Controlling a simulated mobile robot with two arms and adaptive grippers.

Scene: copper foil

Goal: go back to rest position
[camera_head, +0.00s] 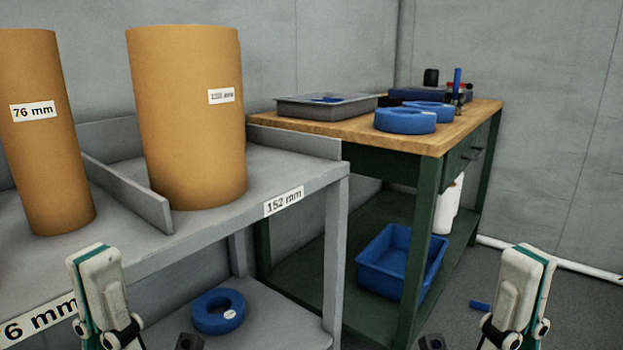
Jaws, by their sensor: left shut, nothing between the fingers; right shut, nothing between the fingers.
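My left gripper shows at the bottom left, with its white and teal arm link coming up in front of the grey shelf; its dark fingertips (168,343) are cut off by the lower edge. My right gripper shows at the bottom right in front of the floor, its dark tip (433,342) also at the lower edge. Both are shut and empty. Neither touches anything that I can see.
A grey rack (290,165) holds two brown cardboard cylinders, one labelled 76 mm (50,160) and a wider one (185,135). A blue ring (217,312) lies on its lower shelf. A wooden-topped green workbench (345,125) carries a grey tray and blue rings. A blue bin (400,265) sits below.

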